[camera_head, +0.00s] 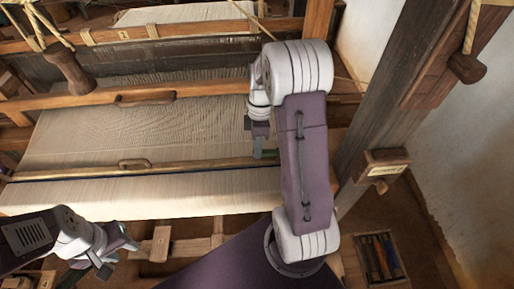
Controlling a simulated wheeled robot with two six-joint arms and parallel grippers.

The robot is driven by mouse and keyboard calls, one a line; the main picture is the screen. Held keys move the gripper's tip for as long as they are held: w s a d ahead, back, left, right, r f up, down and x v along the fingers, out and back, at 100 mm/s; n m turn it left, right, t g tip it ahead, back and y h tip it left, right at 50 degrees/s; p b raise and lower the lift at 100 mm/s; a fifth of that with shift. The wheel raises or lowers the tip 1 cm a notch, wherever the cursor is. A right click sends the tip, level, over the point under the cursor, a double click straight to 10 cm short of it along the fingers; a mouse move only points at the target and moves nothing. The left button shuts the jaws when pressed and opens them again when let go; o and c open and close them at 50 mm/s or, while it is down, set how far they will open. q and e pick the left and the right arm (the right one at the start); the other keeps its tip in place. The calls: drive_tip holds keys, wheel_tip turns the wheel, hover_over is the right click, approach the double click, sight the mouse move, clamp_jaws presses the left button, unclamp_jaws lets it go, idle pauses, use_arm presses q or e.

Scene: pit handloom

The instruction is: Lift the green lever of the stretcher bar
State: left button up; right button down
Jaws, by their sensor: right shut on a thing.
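The stretcher bar (200,164) is a light wooden bar lying across the pale woven cloth, with a small looped handle left of its middle. The green lever (268,153) shows as a small green piece towards the bar's right end. My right gripper (262,150) points down there and is shut on the green lever; my forearm and the fingers hide part of it, so its tilt cannot be told. My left gripper (119,260) is open and empty, low at the left, in front of the cloth's near edge.
A thick wooden post (385,90) with a small wooden box (383,165) stands close on the right. A tray of tools (381,258) sits at the lower right. Wooden handles hang on cords.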

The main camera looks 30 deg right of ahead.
drive_tip(key=shift+s+d+r+t+y, duration=0.1)
drive_tip(key=shift+d+r+t+y, duration=0.15)
drive_tip(key=shift+r+t+y, duration=0.2)
drive_tip(key=shift+s+d+r+t+y+b, duration=0.15)
drive_tip(key=shift+d+r+t+y+b, duration=0.25)
drive_tip(key=shift+y, duration=0.45)
drive_tip(key=y+b, duration=0.1)
drive_tip(key=d+r+t+y+b, duration=0.1)
drive_tip(key=y, duration=0.1)
drive_tip(key=shift+s+d+r, duration=0.15)
drive_tip(key=shift+s+r, duration=0.15)
drive_tip(key=shift+s, duration=0.1)
drive_tip(key=shift+s+d+r+n+t+y+b, duration=0.25)
drive_tip(key=shift+d+r+t+y+b, duration=0.15)
drive_tip(key=shift+y, duration=0.3)
drive_tip(key=shift+s+d+r+n+t+y+b, duration=0.25)
drive_tip(key=shift+d+r+t+y+b, duration=0.15)
drive_tip(key=shift+y, duration=0.3)
drive_tip(key=c, duration=1.3)
unclamp_jaws()
drive_tip(key=shift+a, duration=0.1)
